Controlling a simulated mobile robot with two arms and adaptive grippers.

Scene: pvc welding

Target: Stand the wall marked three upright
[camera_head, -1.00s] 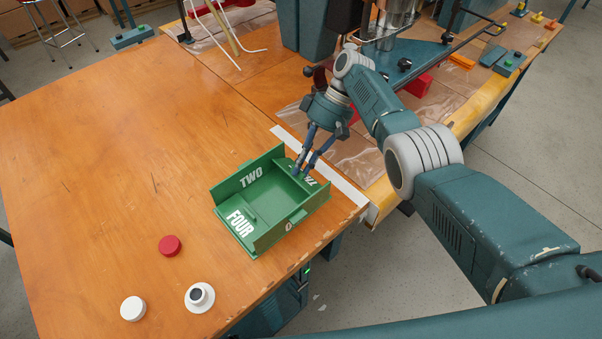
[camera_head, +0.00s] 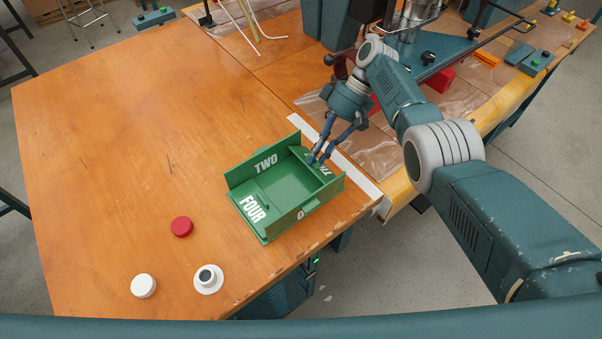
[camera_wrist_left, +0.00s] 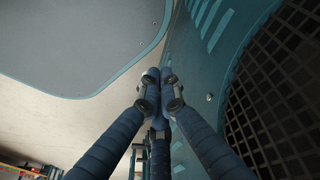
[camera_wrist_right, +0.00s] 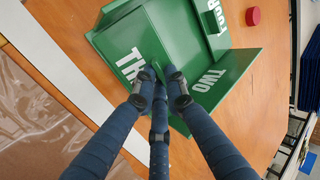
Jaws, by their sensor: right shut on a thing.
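A green box (camera_head: 288,189) with marked walls sits on the wooden table. The wall marked two (camera_head: 264,162) and the near wall marked with an O (camera_head: 301,214) stand up. The wall marked four (camera_head: 253,210) lies low, lettering up. The wall marked three (camera_head: 327,170) is at the right end, partly hidden by my right gripper (camera_head: 317,160); it looks low, its exact tilt unclear. In the right wrist view, my right gripper (camera_wrist_right: 160,86) is shut on the small tab by the lettering. My left gripper (camera_wrist_left: 160,92) is shut and empty, away from the box.
A red cap (camera_head: 182,227), a white cap (camera_head: 143,286) and a white flanged piece (camera_head: 208,279) lie on the table at the front left. A white strip (camera_head: 365,183) runs beside the box's right end. The table's left side is clear.

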